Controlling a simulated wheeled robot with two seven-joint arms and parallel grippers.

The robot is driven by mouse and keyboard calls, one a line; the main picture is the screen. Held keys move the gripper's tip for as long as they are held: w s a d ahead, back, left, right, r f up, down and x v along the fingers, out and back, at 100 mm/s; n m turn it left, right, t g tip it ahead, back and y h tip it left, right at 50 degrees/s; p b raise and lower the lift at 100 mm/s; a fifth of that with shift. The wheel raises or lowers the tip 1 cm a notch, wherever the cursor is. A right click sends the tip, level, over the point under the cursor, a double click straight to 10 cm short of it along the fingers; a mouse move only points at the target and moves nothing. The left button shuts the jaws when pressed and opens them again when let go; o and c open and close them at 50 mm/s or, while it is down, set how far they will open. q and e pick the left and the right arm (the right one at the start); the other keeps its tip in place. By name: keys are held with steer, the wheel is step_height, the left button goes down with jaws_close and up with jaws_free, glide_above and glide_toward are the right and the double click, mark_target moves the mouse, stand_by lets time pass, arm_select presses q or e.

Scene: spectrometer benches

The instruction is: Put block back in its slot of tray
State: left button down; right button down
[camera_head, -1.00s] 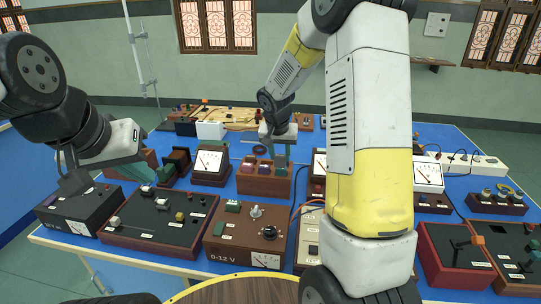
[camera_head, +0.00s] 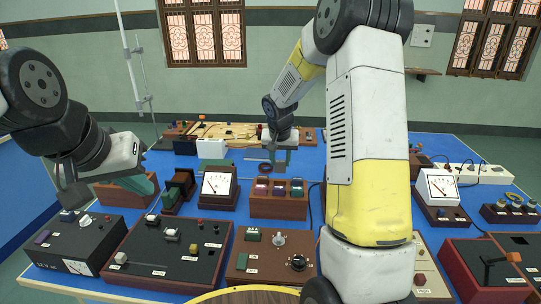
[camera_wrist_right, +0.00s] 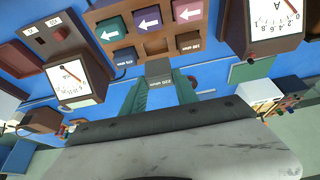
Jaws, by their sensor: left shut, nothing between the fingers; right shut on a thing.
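The wooden tray (camera_head: 279,208) stands mid-bench in the head view, with several blocks in it. In the right wrist view the tray (camera_wrist_right: 154,24) shows green, purple and pink arrow-marked blocks and two dark labelled blocks, with an open slot between the dark ones. My right gripper (camera_wrist_right: 160,88) is shut on a small dark grey labelled block (camera_wrist_right: 158,69), close to that open slot in the picture. In the head view my right gripper (camera_head: 279,165) is above the tray's back edge; the block is hard to make out there. My left gripper (camera_head: 142,184) is shut and empty at the left.
A meter (camera_head: 217,188) stands just left of the tray, and a dark stand (camera_head: 179,191) further left. Control boxes (camera_head: 170,250) fill the bench's front. Another meter (camera_head: 439,188) is at right. Blue bench top shows behind the tray.

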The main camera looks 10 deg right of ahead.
mark_target(280, 172)
steer(key=shift+f, duration=3.15)
steer(key=shift+f, duration=0.1)
steer(key=c, duration=0.9)
jaws_free()
steer(key=shift+o, duration=0.2)
steer(key=v, duration=0.8)
steer(key=shift+f, duration=0.1)
steer(key=shift+s, duration=0.1)
